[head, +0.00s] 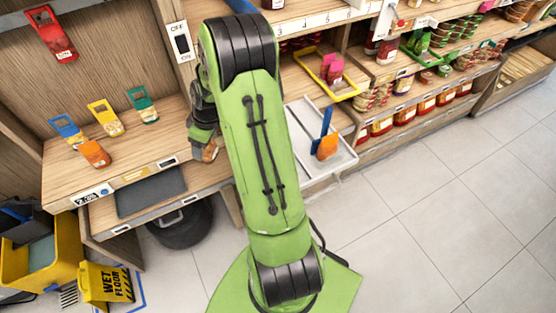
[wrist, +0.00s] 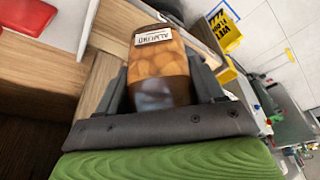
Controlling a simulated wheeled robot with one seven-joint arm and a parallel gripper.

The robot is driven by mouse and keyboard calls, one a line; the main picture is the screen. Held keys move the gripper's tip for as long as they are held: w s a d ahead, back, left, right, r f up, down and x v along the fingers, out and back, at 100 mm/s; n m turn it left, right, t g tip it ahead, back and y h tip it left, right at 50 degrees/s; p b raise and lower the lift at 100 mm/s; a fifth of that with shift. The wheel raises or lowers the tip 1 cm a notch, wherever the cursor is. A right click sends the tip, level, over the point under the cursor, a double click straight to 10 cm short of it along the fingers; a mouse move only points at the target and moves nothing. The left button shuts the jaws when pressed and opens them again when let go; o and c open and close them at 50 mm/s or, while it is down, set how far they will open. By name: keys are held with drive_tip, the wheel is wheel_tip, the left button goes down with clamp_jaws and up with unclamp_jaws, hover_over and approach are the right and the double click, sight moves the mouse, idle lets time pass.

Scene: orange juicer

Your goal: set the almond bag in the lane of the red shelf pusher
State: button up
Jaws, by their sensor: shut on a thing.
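The almond bag (wrist: 160,65) is brown with a white label reading ALMOND. My gripper (wrist: 160,84) is shut on it, with one dark finger on each side. In the head view my gripper (head: 211,143) is beside the right end of the left wooden shelf, partly hidden by my arm, and only a small brown part of the bag (head: 209,153) shows. A red piece with a white label (head: 50,33) is at the upper left of the head view; I cannot tell whether it is the red shelf pusher. Its lane cannot be made out.
Blue (head: 66,130), yellow (head: 104,118) and green (head: 142,105) pieces stand in a row on the left shelf, with an orange item (head: 95,153) in front. A dark mat (head: 150,190) lies below. A white tray (head: 337,166) is right of my arm. A yellow wet-floor sign (head: 104,283) stands lower left.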

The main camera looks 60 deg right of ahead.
drive_tip(key=s+d+r+n+y+b, duration=0.1)
drive_tip(key=s+d+r+n+b, duration=0.35)
drive_tip(key=s+d, duration=0.7)
wheel_tip(320, 180, down, 9)
drive_tip(key=shift+d+f+b, duration=0.15)
drive_tip(key=shift+f+b, duration=0.05)
drive_tip(key=shift+b, duration=0.45)
drive_tip(key=o, duration=0.6)
drive_tip(key=shift+f, duration=0.15)
drive_tip(key=o, duration=0.4)
drive_tip(key=shift+w, duration=0.1)
drive_tip(key=shift+o, duration=0.2)
